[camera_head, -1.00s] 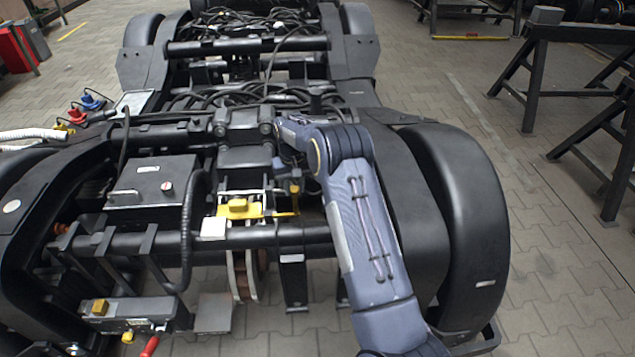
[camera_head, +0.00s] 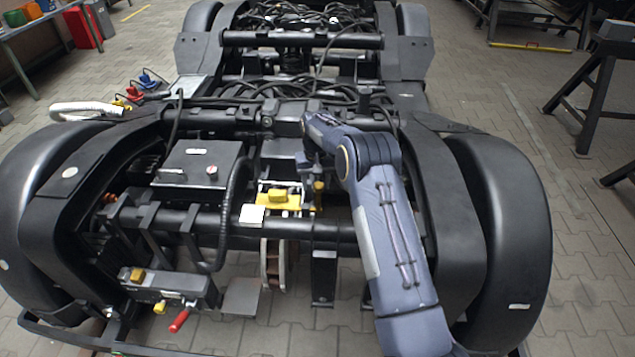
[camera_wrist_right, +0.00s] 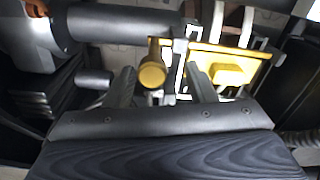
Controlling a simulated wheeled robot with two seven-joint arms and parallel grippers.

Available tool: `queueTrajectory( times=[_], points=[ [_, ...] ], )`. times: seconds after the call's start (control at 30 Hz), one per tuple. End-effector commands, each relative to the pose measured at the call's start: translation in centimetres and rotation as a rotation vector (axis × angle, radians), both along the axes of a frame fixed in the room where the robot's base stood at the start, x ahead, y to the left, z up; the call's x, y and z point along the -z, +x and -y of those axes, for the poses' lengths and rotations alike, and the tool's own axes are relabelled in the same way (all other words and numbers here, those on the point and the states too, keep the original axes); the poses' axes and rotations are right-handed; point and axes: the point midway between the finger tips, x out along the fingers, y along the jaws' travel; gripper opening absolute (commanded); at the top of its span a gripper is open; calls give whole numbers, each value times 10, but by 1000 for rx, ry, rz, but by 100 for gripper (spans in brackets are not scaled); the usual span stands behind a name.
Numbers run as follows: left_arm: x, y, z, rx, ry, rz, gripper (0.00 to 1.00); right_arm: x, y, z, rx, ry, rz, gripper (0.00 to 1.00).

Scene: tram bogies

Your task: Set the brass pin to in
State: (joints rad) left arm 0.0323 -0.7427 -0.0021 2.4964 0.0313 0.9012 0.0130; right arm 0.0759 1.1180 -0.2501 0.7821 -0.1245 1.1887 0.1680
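The brass pin (camera_head: 318,186) stands beside a yellow plate on the bogie frame, near the middle of the head view. In the right wrist view its round brass head (camera_wrist_right: 153,74) points toward the camera. My right gripper (camera_wrist_right: 161,76) is open, with one finger on each side of the pin head and visible gaps between. In the head view the right arm reaches over the frame from the lower right, and its own links largely hide the gripper. I cannot tell how deep the pin sits. My left gripper is not in view.
The yellow plate with a raised block (camera_wrist_right: 225,70) lies close to the right finger. A dark box (camera_head: 200,165), a hose and a cross tube (camera_head: 340,232) surround the spot. A red-handled lever (camera_head: 180,320) is at the lower left.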

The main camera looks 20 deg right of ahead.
Motion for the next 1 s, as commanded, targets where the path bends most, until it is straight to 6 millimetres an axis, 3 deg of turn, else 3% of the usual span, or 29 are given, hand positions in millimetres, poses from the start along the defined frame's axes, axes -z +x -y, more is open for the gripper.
queueTrajectory(
  times=[0.27,0.7,1.0],
  points=[
    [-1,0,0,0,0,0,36,-5,-1,2,1,-3,-2,50],
    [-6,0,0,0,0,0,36,-71,0,0,0,-1,0,50],
    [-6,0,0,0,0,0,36,-78,0,0,0,-1,-1,50]
  ],
)
